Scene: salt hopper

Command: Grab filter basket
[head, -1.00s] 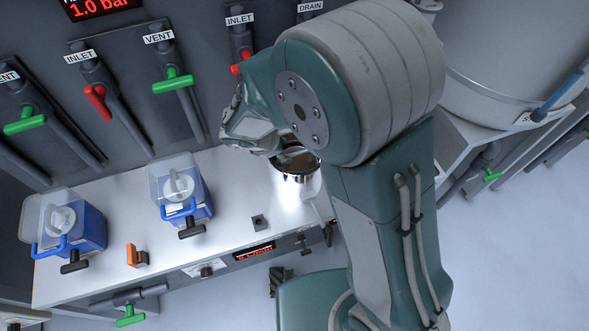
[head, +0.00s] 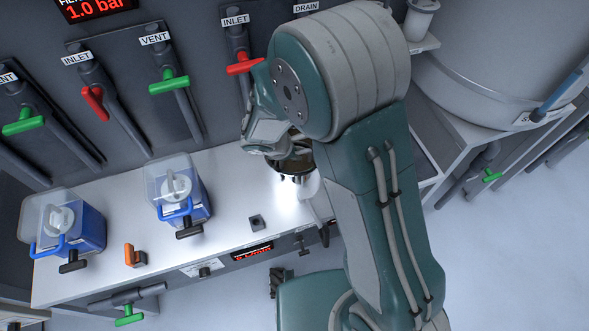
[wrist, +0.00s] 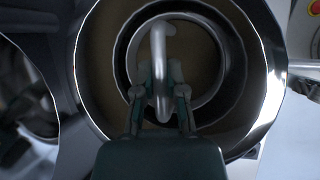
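The filter basket (wrist: 207,100) sits inside a round shiny metal vessel (wrist: 262,100); its pale upright handle (wrist: 160,45) shows in the wrist view. My gripper (wrist: 161,75) reaches in from the bottom of that view, one finger on each side of the handle. The fingertips are very near the handle; whether they press on it I cannot tell. In the head view my gripper (head: 298,155) is over the vessel (head: 295,178) on the bench, and my arm hides part of it. The basket cannot be made out there.
The vessel stands on a white bench (head: 120,215). Two blue containers with clear lids (head: 180,190) stand to its left, with an orange block (head: 135,256) in front. Valve pipes with a red INLET handle (head: 245,64) rise behind. A large tank (head: 490,60) is at right.

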